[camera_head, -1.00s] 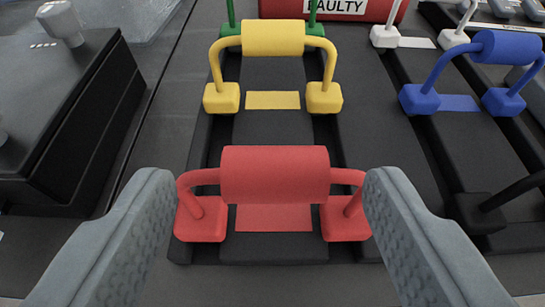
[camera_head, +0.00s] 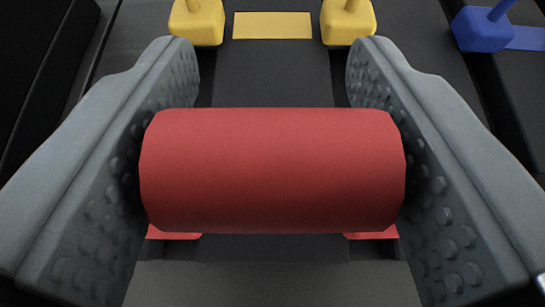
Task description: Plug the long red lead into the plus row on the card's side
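The long red lead's thick red handle (camera_head: 272,170) fills the middle of the view, level across. My gripper (camera_head: 272,70) has one grey dimpled finger against each end of this handle and looks shut on it. The lead's side wires are hidden by the fingers and handle. Two small red patches show below the handle, at the left (camera_head: 174,232) and the right (camera_head: 372,232); their upper parts are covered. I cannot tell whether the lead is seated or lifted. No plus row can be made out.
Beyond the fingertips a yellow lead's two plugs (camera_head: 197,22) stand on the black board, with a yellow strip (camera_head: 272,25) between them. A blue plug (camera_head: 484,28) stands at the upper right. A dark block (camera_head: 35,75) lies at the upper left.

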